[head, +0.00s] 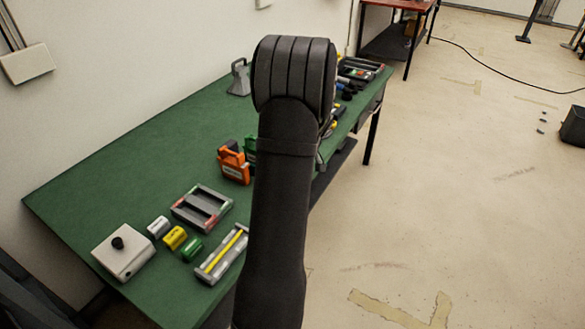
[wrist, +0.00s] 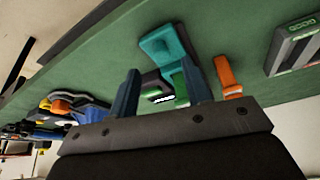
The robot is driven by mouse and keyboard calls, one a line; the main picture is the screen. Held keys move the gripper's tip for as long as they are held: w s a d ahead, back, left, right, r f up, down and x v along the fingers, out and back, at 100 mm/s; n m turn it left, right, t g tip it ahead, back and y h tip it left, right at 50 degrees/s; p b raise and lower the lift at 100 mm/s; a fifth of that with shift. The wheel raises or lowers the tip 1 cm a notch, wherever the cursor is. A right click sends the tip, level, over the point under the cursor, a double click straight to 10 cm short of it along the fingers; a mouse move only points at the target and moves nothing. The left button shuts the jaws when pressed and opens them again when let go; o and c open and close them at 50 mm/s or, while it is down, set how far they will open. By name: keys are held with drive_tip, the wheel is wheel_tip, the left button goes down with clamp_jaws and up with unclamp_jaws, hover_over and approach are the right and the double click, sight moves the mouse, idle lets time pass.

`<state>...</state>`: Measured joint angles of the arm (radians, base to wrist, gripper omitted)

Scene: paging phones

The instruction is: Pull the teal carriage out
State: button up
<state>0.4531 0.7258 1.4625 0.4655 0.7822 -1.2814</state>
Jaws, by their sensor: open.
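The teal carriage (wrist: 163,44) shows in the wrist view near the top middle, on the green table top. It lies just beyond my gripper (wrist: 160,70), whose two blue-grey fingers stand apart. A green piece (wrist: 181,84) and a dark part with a white label show between the fingers, below the teal. No clear hold on the teal carriage shows, and I cannot tell whether a finger touches it. In the head view my own arm hides the gripper, and I cannot make out the teal carriage there.
The green table (head: 150,137) runs along the wall. An orange device (head: 234,163) stands left of my arm; orange also shows right of the fingers in the wrist view (wrist: 228,76). A grey tray (head: 201,209), small coloured blocks and a white box (head: 123,252) lie nearer.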

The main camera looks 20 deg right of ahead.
drive_tip(key=v, duration=1.3)
drive_tip(key=shift+r, duration=0.25)
drive_tip(key=shift+s+d, duration=0.1)
drive_tip(key=shift+s, duration=0.05)
drive_tip(key=x, duration=1.7)
drive_tip(key=shift+w+f, duration=0.2)
